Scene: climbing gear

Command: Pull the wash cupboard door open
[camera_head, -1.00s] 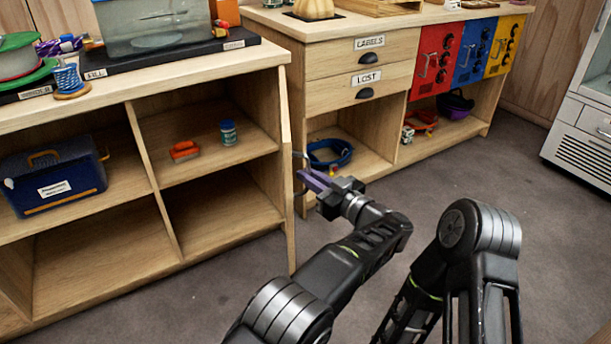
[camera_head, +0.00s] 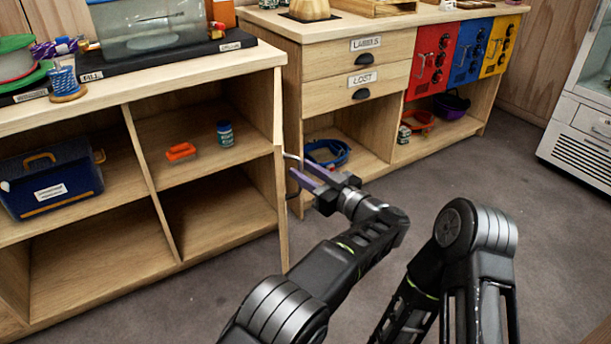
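The wash cupboard door (camera_head: 280,190) is a pale wooden panel at the right end of the left cabinet. It stands swung out and shows nearly edge-on, with the cupboard's shelves exposed. Its thin metal bar handle (camera_head: 289,158) is on the door's right-hand face. My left gripper (camera_head: 298,170) is at the handle, with its two purple fingers spread apart. The fingertips overlap the handle in this view, and I cannot tell whether they touch it. My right gripper is not in view; only part of my other arm shows.
The open cupboard (camera_head: 140,170) holds a blue box (camera_head: 50,182), an orange item (camera_head: 181,152) and a small jar (camera_head: 225,134). A drawer cabinet (camera_head: 357,92) stands close behind the door. Grey floor (camera_head: 450,180) is clear at the right.

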